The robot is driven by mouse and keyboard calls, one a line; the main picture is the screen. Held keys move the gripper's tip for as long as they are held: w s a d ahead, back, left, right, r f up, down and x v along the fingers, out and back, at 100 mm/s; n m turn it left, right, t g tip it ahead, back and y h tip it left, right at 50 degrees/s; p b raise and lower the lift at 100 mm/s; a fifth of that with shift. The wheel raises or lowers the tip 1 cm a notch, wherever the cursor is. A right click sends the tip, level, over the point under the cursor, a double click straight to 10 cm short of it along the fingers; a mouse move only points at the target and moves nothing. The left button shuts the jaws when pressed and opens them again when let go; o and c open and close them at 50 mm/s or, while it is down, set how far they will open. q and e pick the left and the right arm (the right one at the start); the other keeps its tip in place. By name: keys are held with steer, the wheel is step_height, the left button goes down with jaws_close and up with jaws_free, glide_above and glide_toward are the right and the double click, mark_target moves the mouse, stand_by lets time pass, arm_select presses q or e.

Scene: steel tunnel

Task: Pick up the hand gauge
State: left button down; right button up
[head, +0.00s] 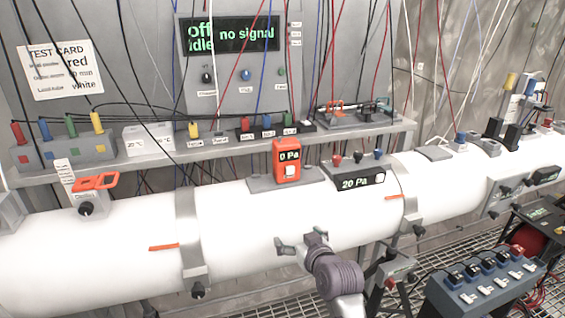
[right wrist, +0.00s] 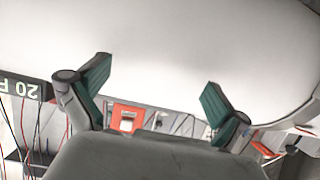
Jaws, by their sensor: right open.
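The hand gauge (head: 287,158) is an orange-red handheld box with a dark display reading "0 Pa" and a white button. It stands upright on a grey plate on top of the white tube. My right gripper (head: 299,243) is in front of the tube, below and in front of the gauge and apart from it. In the right wrist view my right gripper (right wrist: 157,78) has its green-padded fingers spread, with nothing between them. The orange gauge (right wrist: 127,117) shows there beyond the fingers, partly hidden by the gripper body. My left gripper is not in view.
The white tube (head: 250,228) runs across, with grey clamp bands. A "20 Pa" box (head: 361,180) sits right of the gauge. An orange handle (head: 96,182) is at left. A shelf (head: 225,150) with plugs and hanging cables is behind. A blue switch box (head: 480,290) stands at lower right.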

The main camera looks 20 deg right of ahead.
mark_target(289, 154)
step_height(289, 154, up, 17)
steer(key=w+d+t, duration=0.1)
steer(key=t, duration=0.3)
steer(key=shift+m, duration=0.3)
steer(key=w+p, duration=0.2)
steer(key=w, duration=0.6)
steer(key=shift+d, duration=0.1)
steer(key=shift+w+d+p, duration=0.15)
steer(key=shift+w+p, duration=1.25)
steer(key=shift+w, duration=1.6)
steer(key=c, duration=1.3)
steer(key=shift+c, duration=0.6)
steer(key=shift+r, duration=0.1)
